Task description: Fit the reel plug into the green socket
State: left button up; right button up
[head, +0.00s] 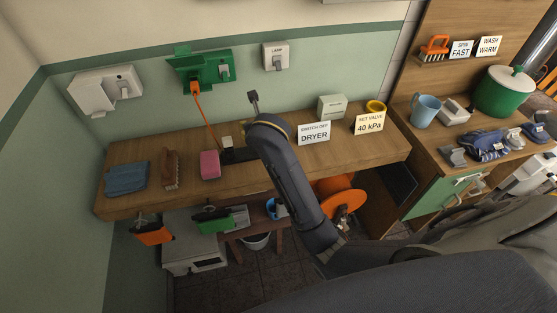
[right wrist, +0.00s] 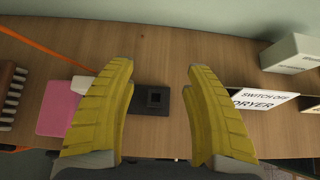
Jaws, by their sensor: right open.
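The green socket (head: 222,70) is on the back wall, with a grey switch on its right side and a raised green flap at its left. An orange plug (head: 195,88) sits at its lower left and looks fitted into it; its depth is too small to tell. An orange cable (head: 207,122) runs from it down to the wooden shelf and also shows in the right wrist view (right wrist: 40,48). My right gripper (right wrist: 160,72) is open and empty above a black holder (right wrist: 152,99) on the shelf. My left gripper is out of view.
A pink sponge (head: 210,165), brush (head: 170,170) and blue cloth (head: 126,178) lie left on the shelf. A dryer sign (head: 314,133), valve sign (head: 369,122) and pale box (head: 331,107) stand right. The orange reel (head: 338,197) is below. A lamp switch (head: 276,57) is on the wall.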

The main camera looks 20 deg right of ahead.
notch_tip(320, 180, down, 4)
jog(key=shift+f, duration=0.1)
jog(key=v, duration=0.8)
jog(key=shift+s+d+f+m+g+h, duration=0.15)
jog(key=shift+s+d+f+m, duration=0.4)
jog(key=shift+s+f+m, duration=0.4)
jog(key=shift+s+d+f+m+g+h, duration=0.1)
jog(key=shift+s+d+f+m, duration=0.5)
jog(key=shift+f+m, duration=0.5)
jog(key=shift+s+d+f+m+g+h, duration=0.15)
jog(key=shift+s+d+f+m, duration=0.3)
jog(key=shift+s+f+m, duration=0.6)
jog(key=shift+r, duration=0.15)
